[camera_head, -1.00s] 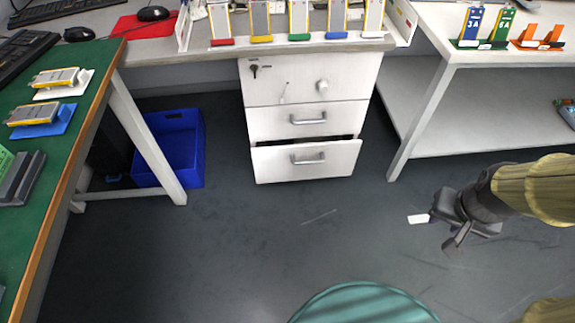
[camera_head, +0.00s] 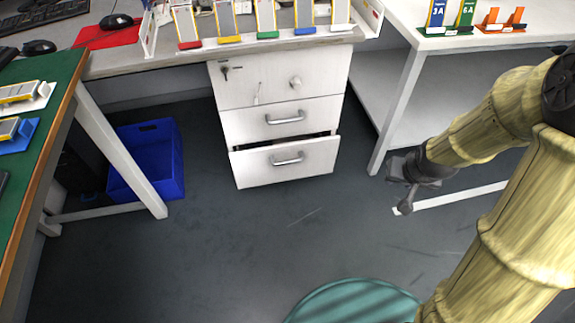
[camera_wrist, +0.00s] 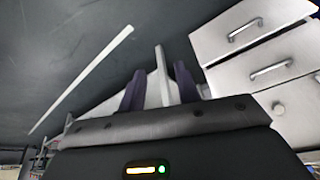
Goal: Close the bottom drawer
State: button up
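The white drawer cabinet (camera_head: 278,85) stands under the desk in the head view. Its bottom drawer (camera_head: 285,162) sticks out a little, with a dark gap above its front and a metal bar handle (camera_head: 287,160) on it. The bottom drawer also shows in the wrist view (camera_wrist: 240,28), where the cabinet appears upside down. The middle drawer (camera_head: 284,119) looks shut. My gripper (camera_head: 403,190) is right of the cabinet, low over the floor and apart from the drawer. In the wrist view its two dark fingers (camera_wrist: 159,85) stand apart with nothing held between them.
A white table leg (camera_head: 398,110) stands between the cabinet and my arm. A blue bin (camera_head: 147,165) sits on the floor at left, behind the green-topped table's leg (camera_head: 118,150). A teal round seat (camera_head: 350,302) is at the bottom. The floor before the drawer is clear.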

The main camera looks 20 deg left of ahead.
jog(key=w+a+f+t+y+b, duration=0.1)
jog(key=w+a+f+y, duration=0.1)
jog(key=w+a+f, duration=0.3)
jog(key=w+a+f+t+y+b, duration=0.1)
jog(key=w+a+f+b, duration=0.2)
jog(key=f, duration=0.4)
jog(key=m+t+y+b, duration=0.4)
jog(key=y+b, duration=0.1)
jog(key=y, duration=0.3)
send_near(288, 162)
jog(key=s+d, duration=0.2)
jog(key=s, duration=0.2)
jog(key=s+f+m+t+h+b, duration=0.1)
jog(key=s+f+m+t+b, duration=0.1)
jog(key=f+m+t, duration=0.4)
jog(key=s+m+t, duration=0.1)
jog(key=m, duration=0.1)
jog(key=shift+s+a+m+b, duration=0.3)
jog(key=shift+s+m, duration=0.1)
jog(key=shift+w, duration=0.1)
